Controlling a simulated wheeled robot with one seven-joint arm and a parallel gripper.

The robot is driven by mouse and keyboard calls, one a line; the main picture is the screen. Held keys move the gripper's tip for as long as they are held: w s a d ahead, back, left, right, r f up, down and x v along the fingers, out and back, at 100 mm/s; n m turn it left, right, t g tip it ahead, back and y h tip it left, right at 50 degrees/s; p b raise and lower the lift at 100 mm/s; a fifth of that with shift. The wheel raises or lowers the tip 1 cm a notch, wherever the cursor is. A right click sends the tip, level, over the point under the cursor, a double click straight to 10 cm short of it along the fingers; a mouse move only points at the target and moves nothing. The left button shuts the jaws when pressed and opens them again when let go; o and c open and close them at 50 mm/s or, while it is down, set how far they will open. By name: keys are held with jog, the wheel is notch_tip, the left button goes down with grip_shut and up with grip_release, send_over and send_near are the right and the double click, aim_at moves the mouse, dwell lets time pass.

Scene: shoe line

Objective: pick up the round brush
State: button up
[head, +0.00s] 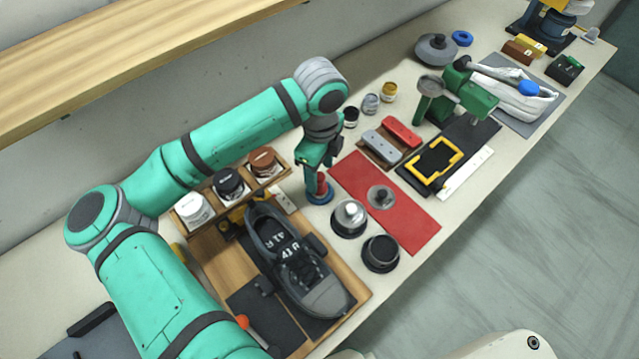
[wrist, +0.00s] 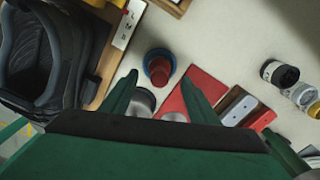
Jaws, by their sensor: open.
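A small upright piece with a red top and a wider round blue base (wrist: 158,66) looks like the round brush, though its bristles cannot be made out. It stands on the pale bench, left of the red mat, and partly shows in the head view (head: 321,192). My gripper (wrist: 160,80) is open, pointing down, with nothing between its fingers. In the wrist view the piece appears between and just beyond the two fingertips. In the head view my gripper (head: 315,178) is directly over it and hides part of it; the remaining height is hard to tell.
A wooden tray (head: 215,262) with a dark shoe (head: 295,262) is to the left. A rack of jars (head: 232,187) stands behind it. A silver-topped round piece (head: 349,216) and a black dish (head: 381,253) stand close in front.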

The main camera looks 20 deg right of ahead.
aim_at(319, 182)
jog(key=shift+a+f, duration=0.15)
jog(key=shift+f, duration=2.4)
jog(key=c, duration=1.1)
